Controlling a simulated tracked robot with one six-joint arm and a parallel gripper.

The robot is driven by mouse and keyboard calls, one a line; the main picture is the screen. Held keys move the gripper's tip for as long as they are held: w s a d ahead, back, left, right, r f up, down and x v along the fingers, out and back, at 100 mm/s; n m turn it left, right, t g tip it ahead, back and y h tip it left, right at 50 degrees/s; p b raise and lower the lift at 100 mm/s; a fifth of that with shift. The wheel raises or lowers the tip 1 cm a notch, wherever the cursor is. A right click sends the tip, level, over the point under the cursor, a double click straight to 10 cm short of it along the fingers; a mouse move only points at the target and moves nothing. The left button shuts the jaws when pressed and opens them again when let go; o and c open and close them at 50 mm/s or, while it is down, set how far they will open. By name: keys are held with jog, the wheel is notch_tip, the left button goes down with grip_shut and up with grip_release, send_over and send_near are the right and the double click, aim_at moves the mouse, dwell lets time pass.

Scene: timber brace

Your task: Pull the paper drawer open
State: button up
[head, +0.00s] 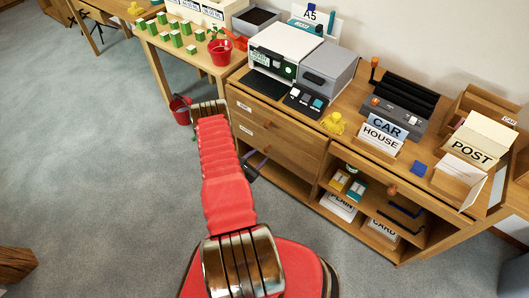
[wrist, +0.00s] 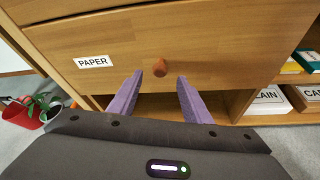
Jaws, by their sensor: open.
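The paper drawer (wrist: 220,50) is a wooden front with a white PAPER label (wrist: 93,62) and a round brown knob (wrist: 160,67). It looks shut. In the head view it is the lower drawer (head: 290,152) of the wooden cabinet, partly hidden by my arm. My gripper (wrist: 159,88) is open, with its two purple fingers pointing at the drawer. The knob shows between and just above the fingertips in the wrist view. I see no contact with it. In the head view my gripper (head: 257,163) is small and partly hidden at the cabinet's front.
Another drawer (head: 270,119) sits above the paper drawer, and an open shelf space is below. Shelves with labelled stacks (head: 340,205) stand to the right. A red bucket (head: 181,109) is on the floor at left. The grey floor (head: 90,150) left of my arm is clear.

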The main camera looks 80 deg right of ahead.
aim_at(265, 151)
jog(key=shift+x, duration=2.95)
jog(key=shift+c, duration=0.2)
grip_shut()
